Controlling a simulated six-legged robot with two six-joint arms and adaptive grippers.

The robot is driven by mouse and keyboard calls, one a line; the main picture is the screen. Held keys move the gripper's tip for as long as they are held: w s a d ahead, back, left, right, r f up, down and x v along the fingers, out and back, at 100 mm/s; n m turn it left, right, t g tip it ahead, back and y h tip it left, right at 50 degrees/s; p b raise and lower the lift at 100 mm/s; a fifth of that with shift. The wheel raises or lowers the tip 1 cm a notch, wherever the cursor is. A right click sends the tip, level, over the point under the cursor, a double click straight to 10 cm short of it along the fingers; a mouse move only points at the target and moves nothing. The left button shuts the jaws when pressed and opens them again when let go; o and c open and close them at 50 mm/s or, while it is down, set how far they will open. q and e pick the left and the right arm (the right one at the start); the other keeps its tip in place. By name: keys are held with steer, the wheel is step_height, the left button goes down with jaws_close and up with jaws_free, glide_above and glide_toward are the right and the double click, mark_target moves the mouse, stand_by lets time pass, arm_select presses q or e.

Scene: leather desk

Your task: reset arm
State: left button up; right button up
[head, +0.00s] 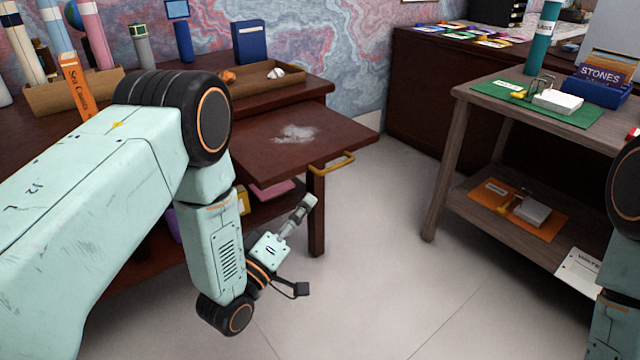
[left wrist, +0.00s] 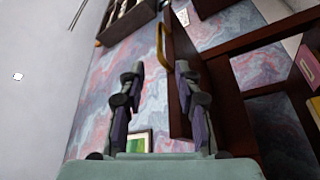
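My left arm comes in from the left in the head view and bends down at the elbow. Its left gripper (head: 305,205) is in front of the dark wooden desk (head: 316,215), beside a desk leg and below the pulled-out top. In the left wrist view the two fingers of the left gripper (left wrist: 158,72) stand apart with nothing between them. Only part of my right arm (head: 622,250) shows at the right edge of the head view; its gripper is out of the picture.
The desk's pulled-out board (head: 265,150) has a yellow handle (head: 333,162) and a whitish patch. A wooden side table (head: 462,100) with a green mat (head: 490,88) stands at the right. The pale floor (head: 380,250) between them is clear.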

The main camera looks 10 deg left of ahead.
arm_select(q)
steer(key=s+a+f+m+g+y+p, duration=0.1)
steer(key=s+a+f+m+g+y, duration=0.15)
steer(key=s+f+g, duration=0.5)
steer(key=s+a+f+m+g+y, duration=0.1)
steer(key=s+f+m+g+y, duration=0.3)
steer(key=f, duration=0.6)
steer(key=s+a+r+m+g+p, duration=0.1)
steer(key=s+g+p, duration=0.4)
steer(key=s, duration=1.9)
steer(key=a+r+g, duration=0.1)
steer(key=g, duration=0.2)
steer(key=shift+s+a, duration=0.15)
steer(key=shift+s, duration=0.2)
steer(key=shift+w, duration=0.1)
